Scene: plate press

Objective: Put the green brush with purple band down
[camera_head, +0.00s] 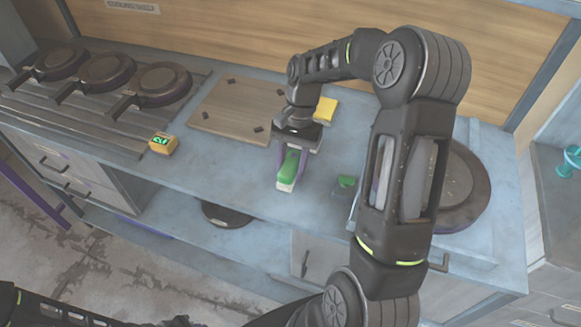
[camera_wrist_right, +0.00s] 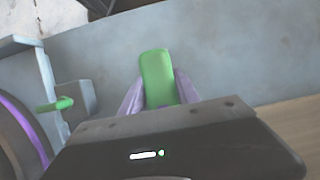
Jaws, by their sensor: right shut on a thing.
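The green brush (camera_head: 288,168) is between the purple fingers of my right gripper (camera_head: 291,160), which is shut on it. A pale end of the brush points toward the counter's front edge. The brush is at or just above the blue-grey counter (camera_head: 240,178); I cannot tell if it touches. In the right wrist view the green brush (camera_wrist_right: 158,78) sits between both purple fingers (camera_wrist_right: 158,95). I cannot make out a purple band apart from the fingers. My left gripper is not in view; only dark arm parts show at the bottom left.
A brown board (camera_head: 236,108) and a yellow block (camera_head: 325,109) lie behind the gripper. Round dark pans (camera_head: 163,82) are at the back left. A small green item (camera_head: 346,181) and a round plate press (camera_head: 462,185) are right.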

